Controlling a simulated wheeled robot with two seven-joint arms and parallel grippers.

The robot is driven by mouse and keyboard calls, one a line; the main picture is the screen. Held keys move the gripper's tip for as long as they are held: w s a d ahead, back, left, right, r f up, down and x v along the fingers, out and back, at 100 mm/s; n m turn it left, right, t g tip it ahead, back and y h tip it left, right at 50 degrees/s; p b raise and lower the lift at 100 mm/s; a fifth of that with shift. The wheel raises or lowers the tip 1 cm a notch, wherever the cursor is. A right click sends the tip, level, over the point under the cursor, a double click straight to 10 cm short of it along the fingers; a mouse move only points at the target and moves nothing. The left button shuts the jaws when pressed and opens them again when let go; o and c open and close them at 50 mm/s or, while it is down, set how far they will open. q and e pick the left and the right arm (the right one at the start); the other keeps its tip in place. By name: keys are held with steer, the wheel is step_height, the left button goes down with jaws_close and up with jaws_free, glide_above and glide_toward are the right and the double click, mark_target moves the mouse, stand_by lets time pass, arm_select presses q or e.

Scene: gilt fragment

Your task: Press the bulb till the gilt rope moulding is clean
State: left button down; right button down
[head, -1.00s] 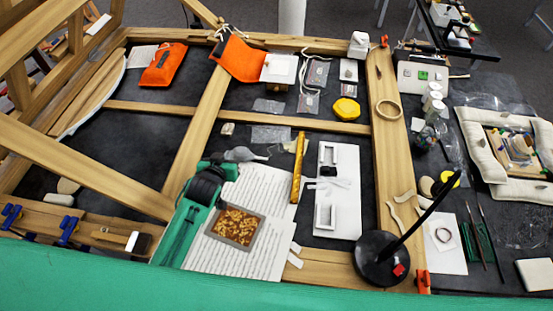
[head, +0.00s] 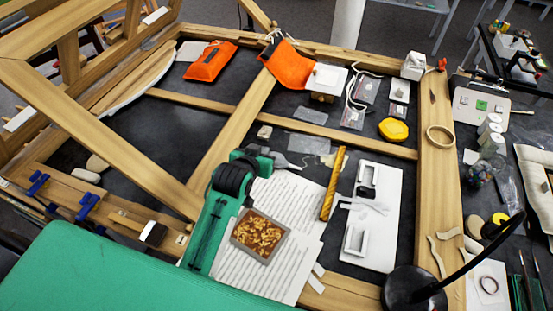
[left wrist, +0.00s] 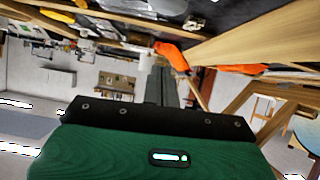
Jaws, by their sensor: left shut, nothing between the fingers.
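The gilt rope moulding (head: 334,183) is a short golden twisted bar, lying between the printed sheets and a white board in the head view. The grey bulb (head: 281,160) lies above the sheets, its thin end toward the moulding and apart from it. My left gripper (head: 262,153), on a green arm with a black wrist, is at the bulb's left end, partly covering it. It is shut with nothing held; whether it touches the bulb I cannot tell. The left wrist view shows my green and black wrist housing, no clear bulb or moulding. My right gripper is not in view.
A framed tray of gilt flakes (head: 259,236) lies on the printed sheets (head: 290,205). The white board (head: 381,238) with small white holders lies right of the moulding. A black lamp (head: 411,291) stands at lower right. Wooden beams (head: 236,118) cross the dark surface.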

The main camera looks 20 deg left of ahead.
arm_select(q)
steer(key=shift+s+r, duration=0.1)
steer(key=shift+r, duration=0.05)
stand_by(0.3)
steer(key=p, duration=0.3)
glide_above(273, 154)
steer(key=f, duration=0.4)
steer(key=shift+s+d+f, duration=0.25)
steer(key=shift+f, duration=0.1)
steer(key=f, duration=0.1)
steer(key=s+f+p, duration=0.1)
steer(key=f, duration=0.1)
steer(key=shift+f, duration=0.15)
steer(key=shift+s+f, duration=0.1)
steer(key=shift+f, duration=0.35)
steer(key=shift+f, duration=0.1)
